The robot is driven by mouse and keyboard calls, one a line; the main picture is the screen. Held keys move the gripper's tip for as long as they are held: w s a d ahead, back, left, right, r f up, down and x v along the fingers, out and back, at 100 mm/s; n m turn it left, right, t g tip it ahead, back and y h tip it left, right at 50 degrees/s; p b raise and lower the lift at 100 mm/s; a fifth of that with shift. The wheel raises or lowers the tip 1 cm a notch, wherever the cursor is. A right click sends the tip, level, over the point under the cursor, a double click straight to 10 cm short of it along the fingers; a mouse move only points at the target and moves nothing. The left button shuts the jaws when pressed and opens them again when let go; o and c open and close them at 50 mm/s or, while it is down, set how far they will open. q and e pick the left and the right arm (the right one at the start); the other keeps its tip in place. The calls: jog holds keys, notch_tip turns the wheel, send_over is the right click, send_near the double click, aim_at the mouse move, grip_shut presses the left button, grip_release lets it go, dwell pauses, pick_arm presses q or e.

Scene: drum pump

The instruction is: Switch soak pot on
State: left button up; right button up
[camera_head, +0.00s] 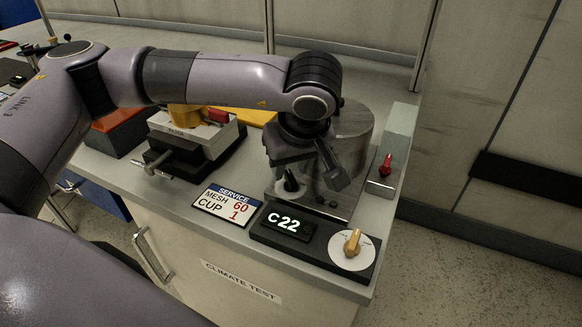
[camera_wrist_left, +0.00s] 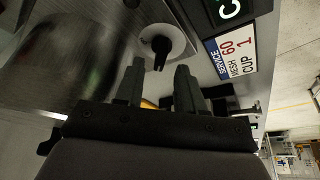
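A metal cylindrical pot (camera_head: 355,135), which appears to be the soak pot, stands at the counter's right end, partly hidden by my left arm. A black knob on a round white dial (camera_head: 288,188) is at its base. The knob (camera_wrist_left: 160,50) also shows in the left wrist view, just beyond the fingertips. My left gripper (camera_head: 312,168) is over the dial, pointing down. In the left wrist view the gripper (camera_wrist_left: 158,78) has its two fingers apart with nothing between them. The knob is not visibly touched. My right gripper is not in view.
A panel reading C 22 (camera_head: 287,223) with a yellow knob (camera_head: 352,242) lies at the counter's front edge. A sign (camera_head: 226,204) reads SERVICE MESH 60 CUP 1. A red switch (camera_head: 386,165) is right of the pot. A vise-like fixture (camera_head: 180,150) stands to the left.

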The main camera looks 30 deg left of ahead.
pick_arm(q)
jog(key=shift+x, duration=1.05)
grip_shut()
